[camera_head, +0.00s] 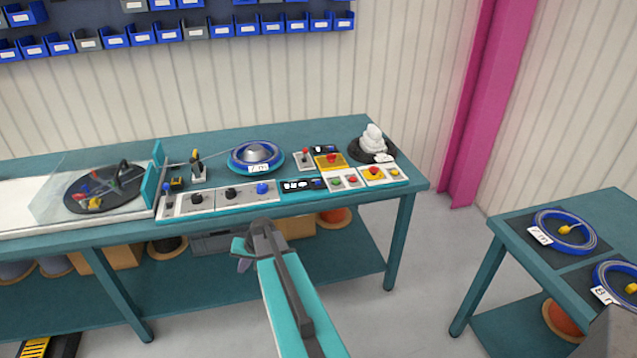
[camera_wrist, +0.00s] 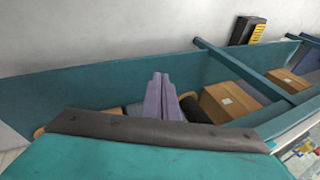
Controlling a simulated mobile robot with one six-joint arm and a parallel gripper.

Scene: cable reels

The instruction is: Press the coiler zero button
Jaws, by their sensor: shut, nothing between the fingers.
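The coiler stands on the teal bench (camera_head: 300,130). It has a blue reel with a silver hub (camera_head: 255,153) and control panels along the front. Left panels (camera_head: 200,203) carry dark knobs and a blue knob (camera_head: 262,188). A dark display (camera_head: 303,184) sits beside them. Labels are too small to read, so I cannot tell which is zero. My gripper (camera_wrist: 159,76) is shut and empty, in front of the bench, apart from the panels.
A clear cover (camera_head: 90,185) stands at the bench's left and a white stacked object (camera_head: 373,138) at its back right. Boxes (camera_wrist: 228,102) lie on the lower shelf. A second table (camera_head: 610,208) with blue cable coils (camera_head: 565,230) is at the right.

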